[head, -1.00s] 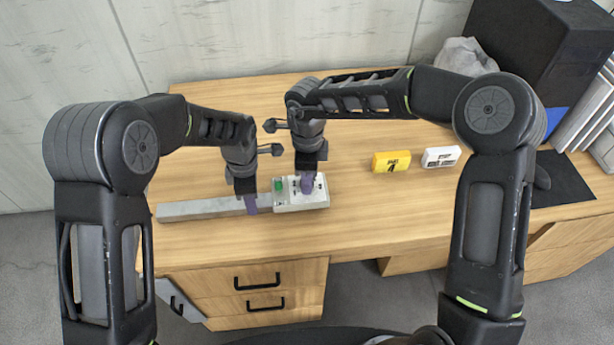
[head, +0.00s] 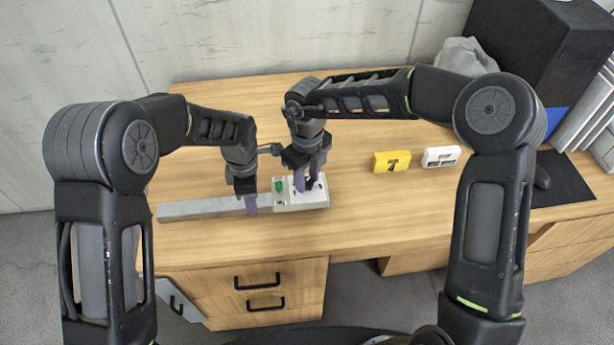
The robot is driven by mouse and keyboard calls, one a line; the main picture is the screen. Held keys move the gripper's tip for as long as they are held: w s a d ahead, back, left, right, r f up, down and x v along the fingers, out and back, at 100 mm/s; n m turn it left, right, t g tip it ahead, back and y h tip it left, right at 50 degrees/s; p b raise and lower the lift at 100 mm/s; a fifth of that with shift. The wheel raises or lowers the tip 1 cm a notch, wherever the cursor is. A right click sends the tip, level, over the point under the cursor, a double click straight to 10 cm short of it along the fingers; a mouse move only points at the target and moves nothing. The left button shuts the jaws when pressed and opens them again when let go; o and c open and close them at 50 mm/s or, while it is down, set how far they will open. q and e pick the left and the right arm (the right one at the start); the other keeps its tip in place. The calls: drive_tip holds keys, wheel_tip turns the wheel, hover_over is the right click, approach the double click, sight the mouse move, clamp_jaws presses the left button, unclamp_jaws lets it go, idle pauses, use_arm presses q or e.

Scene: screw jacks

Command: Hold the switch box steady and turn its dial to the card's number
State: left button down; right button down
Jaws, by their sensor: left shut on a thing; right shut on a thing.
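The switch box (head: 291,206) is a pale box with a green spot (head: 279,185) on its top. It lies at the right end of a long grey bar (head: 195,210) on the desk. My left gripper (head: 251,205) points down and is shut on the bar just left of the box. My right gripper (head: 307,186) points down over the box's white face and is shut on the dial, which its fingers mostly hide. The yellow card (head: 392,162) stands to the right and seems to show a 4. The dial's setting cannot be read.
A small white device (head: 440,156) stands right of the card. A black computer case (head: 535,60), a grey bag (head: 467,57) and a dark mat (head: 562,180) are at the right. The wooden desk (head: 370,215) is clear in front of the card.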

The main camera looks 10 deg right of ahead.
sight(307, 181)
drive_tip(key=shift+m, duration=0.3)
drive_tip(key=c, duration=1)
unclamp_jaws()
drive_tip(key=shift+c, duration=0.2)
drive_tip(key=shift+r, duration=0.1)
wheel_tip(307, 181, up, 12)
use_arm(q)
drive_tip(key=c, duration=0.8)
unclamp_jaws()
